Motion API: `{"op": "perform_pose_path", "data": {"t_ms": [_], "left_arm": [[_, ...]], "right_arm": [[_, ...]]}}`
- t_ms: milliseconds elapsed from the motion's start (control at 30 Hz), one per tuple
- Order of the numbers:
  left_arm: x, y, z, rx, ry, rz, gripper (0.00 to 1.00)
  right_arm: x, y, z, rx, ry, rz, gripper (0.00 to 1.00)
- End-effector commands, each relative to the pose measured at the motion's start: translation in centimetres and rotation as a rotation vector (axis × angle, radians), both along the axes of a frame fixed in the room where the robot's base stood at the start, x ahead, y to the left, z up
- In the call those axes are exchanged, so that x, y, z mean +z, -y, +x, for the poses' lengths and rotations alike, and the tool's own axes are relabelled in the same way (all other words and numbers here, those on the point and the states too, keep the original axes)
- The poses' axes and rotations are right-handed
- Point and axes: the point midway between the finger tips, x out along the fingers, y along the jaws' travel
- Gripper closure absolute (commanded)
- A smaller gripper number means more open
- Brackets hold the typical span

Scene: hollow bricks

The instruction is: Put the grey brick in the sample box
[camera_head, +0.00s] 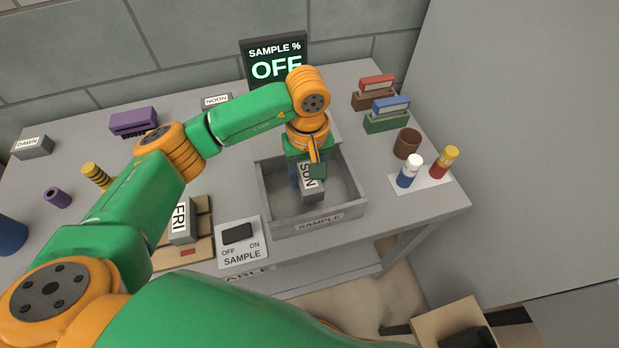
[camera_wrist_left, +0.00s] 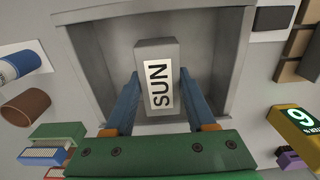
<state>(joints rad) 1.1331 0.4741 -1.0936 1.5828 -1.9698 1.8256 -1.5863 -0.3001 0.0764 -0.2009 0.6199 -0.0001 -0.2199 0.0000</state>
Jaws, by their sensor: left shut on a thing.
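A grey brick with a white SUN label (camera_head: 311,188) is inside the walls of the grey open sample box (camera_head: 318,222), marked SAMPLE on its front. My left gripper (camera_head: 308,172) points down into the box and is shut on this brick. In the left wrist view the two blue fingers (camera_wrist_left: 160,92) press on either side of the SUN brick (camera_wrist_left: 156,50), with the box wall (camera_wrist_left: 75,50) around it. I cannot tell whether the brick touches the box floor. My right gripper is not in view.
A switch plate (camera_head: 242,252) lies left of the box. A FRI brick (camera_head: 183,222) stands on a wooden tray further left. A sign reading OFF (camera_head: 275,66) stands behind. Right are a brown cup (camera_head: 407,143) and two bottles on a white card (camera_head: 432,181).

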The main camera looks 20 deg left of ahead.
Motion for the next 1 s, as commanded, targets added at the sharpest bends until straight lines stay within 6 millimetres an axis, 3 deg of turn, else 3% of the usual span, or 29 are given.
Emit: {"op": "perform_pose_path", "data": {"t_ms": [100, 200, 567, 600, 700, 1000], "left_arm": [[-1.7, 0.0, 0.3, 0.001, -0.006, 0.002, 1.00], [-3.2, 0.0, 0.3, 0.002, -0.002, 0.002, 1.00], [-4.0, 0.0, 0.4, 0.001, 0.002, 0.001, 1.00], [-3.9, 0.0, 0.4, 0.001, 0.001, 0.001, 0.39], [-3.8, 0.0, 0.4, 0.001, 0.001, 0.001, 0.14], [-3.6, 0.0, 0.4, 0.001, 0.000, 0.000, 0.14]], "right_arm": [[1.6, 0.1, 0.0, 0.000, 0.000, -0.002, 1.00], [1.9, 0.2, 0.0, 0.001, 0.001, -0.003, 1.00], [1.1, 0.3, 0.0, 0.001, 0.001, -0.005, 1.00], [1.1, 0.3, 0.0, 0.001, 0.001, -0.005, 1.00], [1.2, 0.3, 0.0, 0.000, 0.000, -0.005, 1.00], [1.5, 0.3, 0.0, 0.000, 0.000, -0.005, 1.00]]}}
